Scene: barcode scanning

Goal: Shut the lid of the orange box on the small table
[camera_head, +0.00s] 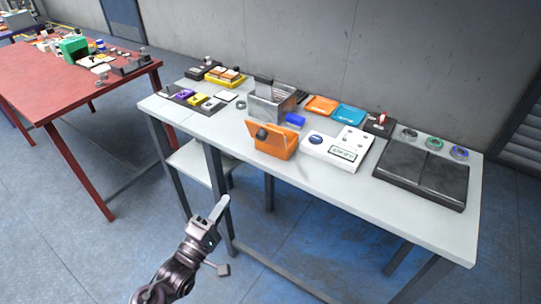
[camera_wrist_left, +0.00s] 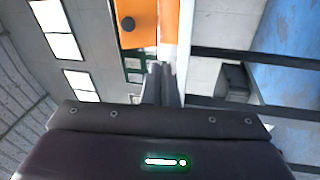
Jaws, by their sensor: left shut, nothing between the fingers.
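The orange box (camera_head: 272,140) stands near the front edge of the white table, left of the white device with a display. Its lid (camera_head: 264,132) looks raised, with a dark round knob on it. In the left wrist view the orange surface with the dark knob (camera_wrist_left: 134,24) shows at the top, beyond the fingers. My left gripper (camera_head: 219,211) is shut and empty, in front of and below the table's front edge, apart from the box. Its fingers (camera_wrist_left: 160,84) also show together in the left wrist view. My right gripper is in neither view.
The white table (camera_head: 420,221) also carries a metal container (camera_head: 268,104), the white device (camera_head: 336,150), a black double pad (camera_head: 422,175), a blue item (camera_head: 295,120) and orange and blue trays. A red table (camera_head: 70,88) stands at left. Floor before the white table is clear.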

